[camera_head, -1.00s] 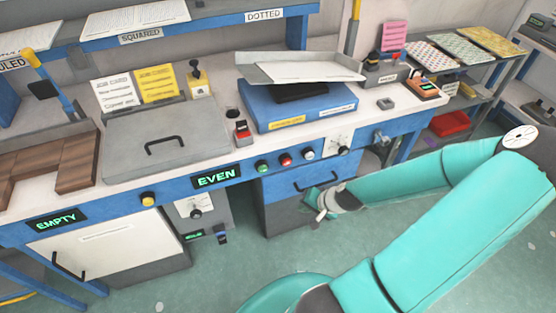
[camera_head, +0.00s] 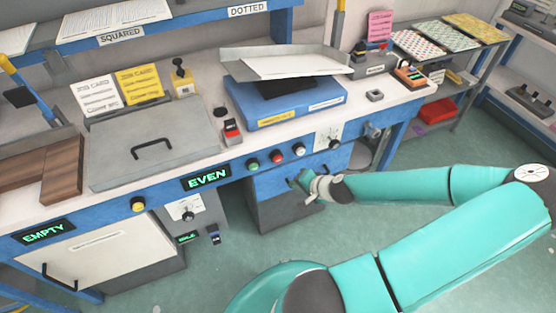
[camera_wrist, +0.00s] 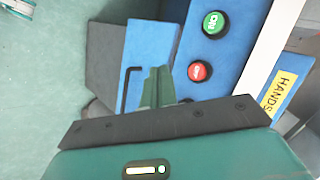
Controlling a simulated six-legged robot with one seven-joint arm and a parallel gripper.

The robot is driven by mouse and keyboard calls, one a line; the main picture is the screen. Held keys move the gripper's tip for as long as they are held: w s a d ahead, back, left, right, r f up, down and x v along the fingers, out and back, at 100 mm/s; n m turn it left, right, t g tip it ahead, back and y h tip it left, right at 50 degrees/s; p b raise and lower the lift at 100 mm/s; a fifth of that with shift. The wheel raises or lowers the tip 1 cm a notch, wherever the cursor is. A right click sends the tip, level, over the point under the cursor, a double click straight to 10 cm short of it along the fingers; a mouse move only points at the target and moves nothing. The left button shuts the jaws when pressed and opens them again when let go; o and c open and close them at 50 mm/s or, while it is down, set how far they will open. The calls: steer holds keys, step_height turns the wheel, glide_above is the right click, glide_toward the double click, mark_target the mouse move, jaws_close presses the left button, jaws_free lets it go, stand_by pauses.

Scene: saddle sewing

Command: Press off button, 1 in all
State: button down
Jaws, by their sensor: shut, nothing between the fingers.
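The off button is the red round button (camera_head: 277,156) on the blue front rail of the workbench, between a green and a white button. It also shows in the wrist view as a red button marked OFF (camera_wrist: 200,71), right of my fingertips. The green ON button (camera_wrist: 213,22) sits above it there and also shows in the head view (camera_head: 253,164). My gripper (camera_head: 299,179) is below and slightly right of the red button in the head view. Its fingers (camera_wrist: 158,76) are shut and empty, apart from the button.
A blue drawer with a dark handle (camera_wrist: 128,88) lies behind my fingers in the wrist view. A white dial panel (camera_head: 328,139) and a grey knob (camera_head: 373,131) are right of the buttons. A yellow button (camera_head: 138,204) and the EVEN display (camera_head: 206,178) are left.

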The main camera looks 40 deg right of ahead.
glide_toward(278, 162)
steer(key=w+f, duration=0.1)
steer(key=f, duration=0.1)
steer(key=w+a+f, duration=0.1)
steer(key=w+f, duration=0.1)
steer(key=shift+w+a+f, duration=0.1)
steer(key=shift+f, duration=0.25)
stand_by(1.7)
steer(key=shift+w, duration=0.4)
steer(key=shift+w+d, duration=0.3)
steer(key=shift+w, duration=0.25)
stand_by(0.7)
steer(key=shift+s+a, duration=0.3)
steer(key=shift+s, duration=0.65)
steer(key=shift+s+a, duration=0.25)
steer(key=shift+s, duration=0.55)
steer(key=shift+s+a, duration=0.2)
steer(key=shift+s, duration=0.6)
steer(key=shift+s+a, duration=0.25)
steer(key=shift+s, duration=0.55)
steer(key=shift+a, duration=0.1)
